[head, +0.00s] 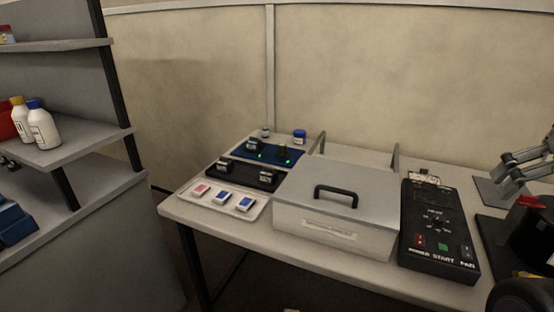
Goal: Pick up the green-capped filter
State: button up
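I cannot make out a green-capped filter. The only green near the small items is two bright spots on a blue rack (240,150) at the back left of the table, and they look like lights. Small dark-and-pale pieces stand on this rack and on the black rack (236,181) in front of it. My gripper (500,175) is at the right edge, partly cut off, above the table's right end and far from the racks. Nothing is visible in it, and its opening is unclear.
A grey lidded box (335,220) with a black handle stands mid-table. A black control panel (438,230) is right of it. A white tray (222,206) holds red and blue pieces. A blue-capped jar (299,137) stands behind. Shelves with bottles (42,127) are left.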

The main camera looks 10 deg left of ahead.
aim_at(282, 147)
jog(key=i+j+z, duration=0.2)
jog(key=j, duration=0.8)
jog(key=i+j+z, duration=0.15)
jog(key=j, duration=0.8)
jog(key=j+z, duration=0.2)
jog(key=j, duration=0.8)
